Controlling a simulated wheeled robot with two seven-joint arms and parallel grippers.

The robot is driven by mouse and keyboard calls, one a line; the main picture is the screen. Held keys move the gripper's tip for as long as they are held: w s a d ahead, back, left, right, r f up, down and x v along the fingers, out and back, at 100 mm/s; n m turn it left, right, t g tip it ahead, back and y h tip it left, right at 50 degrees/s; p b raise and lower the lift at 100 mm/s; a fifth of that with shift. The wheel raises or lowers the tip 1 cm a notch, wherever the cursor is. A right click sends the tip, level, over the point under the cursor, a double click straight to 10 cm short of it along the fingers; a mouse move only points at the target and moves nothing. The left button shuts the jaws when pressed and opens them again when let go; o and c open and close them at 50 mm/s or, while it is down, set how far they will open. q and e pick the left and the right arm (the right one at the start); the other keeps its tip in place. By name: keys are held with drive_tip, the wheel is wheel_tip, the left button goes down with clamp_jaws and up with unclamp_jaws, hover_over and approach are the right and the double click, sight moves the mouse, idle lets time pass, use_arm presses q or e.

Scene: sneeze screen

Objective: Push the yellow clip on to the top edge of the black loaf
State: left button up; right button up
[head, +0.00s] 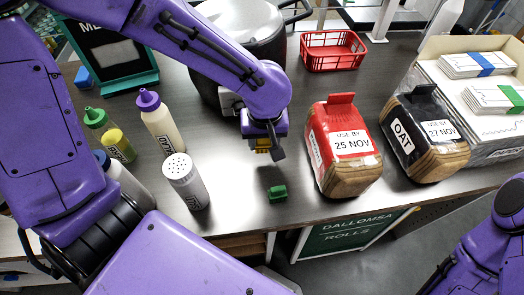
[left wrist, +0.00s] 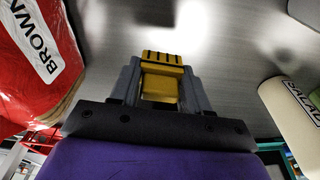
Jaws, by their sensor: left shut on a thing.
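My left gripper (head: 264,142) is shut on the yellow clip (head: 262,144) and holds it over the counter, left of the red loaf. In the left wrist view the yellow clip (left wrist: 161,72) sits between the two grey fingers, its ridged end sticking out past them. The black loaf (head: 425,135) stands to the right, beyond the red loaf, with an OAT label and a use-by label of 27 NOV. Its black top edge (head: 420,92) stands up from the bag. The gripper is well apart from it. My right arm shows at the lower right, its gripper out of view.
The red loaf (head: 343,145) stands between my left gripper and the black loaf. A green clip (head: 277,193) lies on the counter near the front edge. Bottles and a shaker (head: 185,182) stand left, a pot (head: 240,35) and red basket (head: 333,52) behind, a box (head: 475,85) right.

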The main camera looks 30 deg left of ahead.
sight(261, 146)
use_arm(q)
drive_tip(key=f, duration=0.1)
drive_tip(key=w+a+f, duration=0.1)
drive_tip(key=f, duration=0.3)
drive_tip(key=shift+w+a+p, duration=0.3)
drive_tip(key=shift+a+p, duration=0.1)
drive_tip(key=shift+w+f, duration=0.1)
drive_tip(key=shift+f, duration=0.2)
drive_tip(key=o, duration=1)
drive_tip(key=shift+o, duration=0.2)
